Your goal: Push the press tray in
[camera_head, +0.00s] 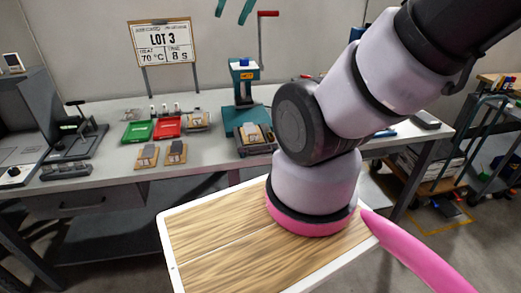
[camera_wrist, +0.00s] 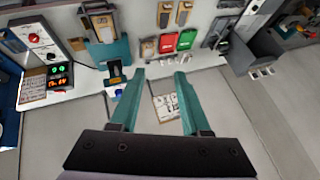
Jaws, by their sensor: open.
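The press (camera_head: 245,88) has a teal column and base and a blue top, and stands on the bench. The press tray (camera_head: 271,148) is a dark tray at the front of the press, sticking out toward the bench's near edge, with brown and grey pieces in it. The press (camera_wrist: 114,73) and its tray (camera_wrist: 98,14) also show in the wrist view, left of the fingers. My gripper (camera_head: 232,16) is open and empty, high above the press, with only its teal fingertips showing at the top edge. In the wrist view my gripper (camera_wrist: 159,74) has its fingers well apart.
Green (camera_head: 137,131) and red (camera_head: 167,125) trays lie left of the press, with two small boards (camera_head: 147,156) in front. A LOT 3 sign (camera_head: 164,42) stands behind them. A red-handled lever (camera_head: 266,14) rises beside the press. A controller box (camera_wrist: 59,76) shows in the wrist view.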

